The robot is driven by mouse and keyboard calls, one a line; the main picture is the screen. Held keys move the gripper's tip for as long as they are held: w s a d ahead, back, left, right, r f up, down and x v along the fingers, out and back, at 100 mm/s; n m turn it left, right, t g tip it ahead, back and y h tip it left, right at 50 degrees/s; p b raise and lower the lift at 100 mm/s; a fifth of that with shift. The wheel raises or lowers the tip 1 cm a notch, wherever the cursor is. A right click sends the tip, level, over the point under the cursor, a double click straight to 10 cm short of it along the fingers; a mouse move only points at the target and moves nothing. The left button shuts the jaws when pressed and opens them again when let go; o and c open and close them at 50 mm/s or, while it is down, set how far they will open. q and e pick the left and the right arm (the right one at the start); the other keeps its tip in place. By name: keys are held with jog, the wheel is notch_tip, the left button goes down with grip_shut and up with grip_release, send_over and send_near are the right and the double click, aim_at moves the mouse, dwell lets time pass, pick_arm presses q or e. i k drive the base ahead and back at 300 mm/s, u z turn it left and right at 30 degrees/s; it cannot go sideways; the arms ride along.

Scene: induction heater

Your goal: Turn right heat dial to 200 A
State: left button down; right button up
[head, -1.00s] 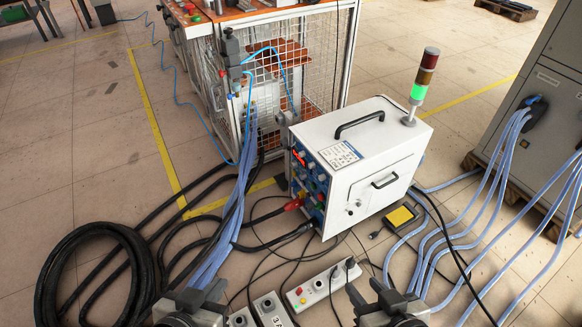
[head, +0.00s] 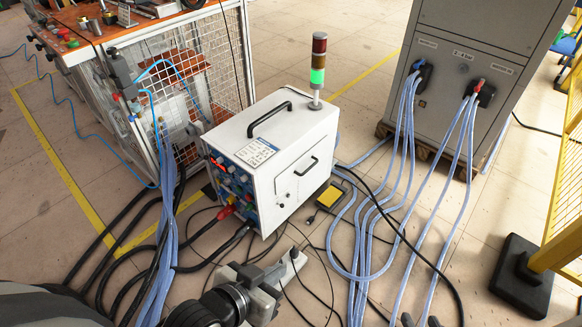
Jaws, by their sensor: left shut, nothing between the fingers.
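The induction heater (head: 290,165) is a white box with a black top handle and a lit green lamp on its signal tower (head: 318,72). Its blue control panel (head: 232,185) faces left and carries several small knobs and connectors. The right heat dial is too small to tell apart from the others. My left gripper (head: 255,281) is shut and empty at the bottom centre, in front of and below the heater, apart from the panel. My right gripper (head: 420,320) shows only as small dark tips at the bottom edge; its opening cannot be judged.
A caged workbench (head: 185,80) stands behind left of the heater. A grey cabinet (head: 465,60) with blue cables stands at the right. Cables cover much of the floor. A yellow barrier (head: 565,215) with a black foot is far right. A yellow pedal (head: 330,195) lies beside the heater.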

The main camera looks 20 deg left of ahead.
aim_at(216, 173)
jog(key=z, duration=0.85)
jog(key=k, duration=1.7)
jog(key=u, duration=3.2)
jog(key=i, duration=3.15)
jog(key=z, duration=2.85)
jog(key=i, duration=1.25)
jog(key=u, duration=0.1)
